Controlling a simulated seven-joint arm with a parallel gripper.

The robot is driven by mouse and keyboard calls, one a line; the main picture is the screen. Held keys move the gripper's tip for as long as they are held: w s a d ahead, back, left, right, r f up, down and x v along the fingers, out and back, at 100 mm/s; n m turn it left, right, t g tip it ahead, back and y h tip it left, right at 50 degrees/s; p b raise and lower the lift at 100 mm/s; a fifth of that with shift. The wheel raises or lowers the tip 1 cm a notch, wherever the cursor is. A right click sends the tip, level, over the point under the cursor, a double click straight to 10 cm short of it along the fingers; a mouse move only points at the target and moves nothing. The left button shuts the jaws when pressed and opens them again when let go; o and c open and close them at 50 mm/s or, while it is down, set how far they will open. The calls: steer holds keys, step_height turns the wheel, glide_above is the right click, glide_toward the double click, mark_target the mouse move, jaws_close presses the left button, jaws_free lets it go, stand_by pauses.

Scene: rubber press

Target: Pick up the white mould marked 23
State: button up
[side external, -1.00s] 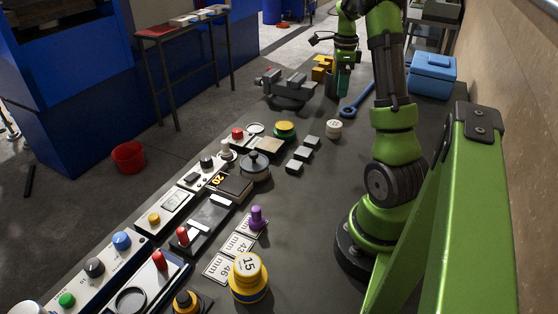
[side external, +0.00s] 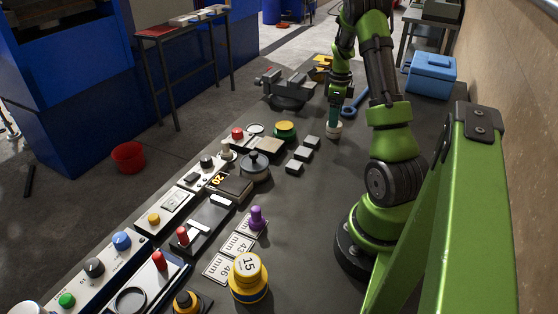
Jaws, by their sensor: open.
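The top of the mould is partly hidden by the gripper.
Several grey blocks (side external: 303,154) lie left of the mould. A green and yellow round piece (side external: 285,131), a vise (side external: 285,88), a blue wrench (side external: 354,103) and a blue box (side external: 431,74) surround the spot. The bench in front of the mould is clear.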

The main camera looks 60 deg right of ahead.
steer(key=f, duration=0.5)
steer(key=shift+w+d, duration=0.1)
steer(key=shift+d, duration=0.2)
steer(key=shift+c, duration=0.4)
steer(key=c, duration=1.2)
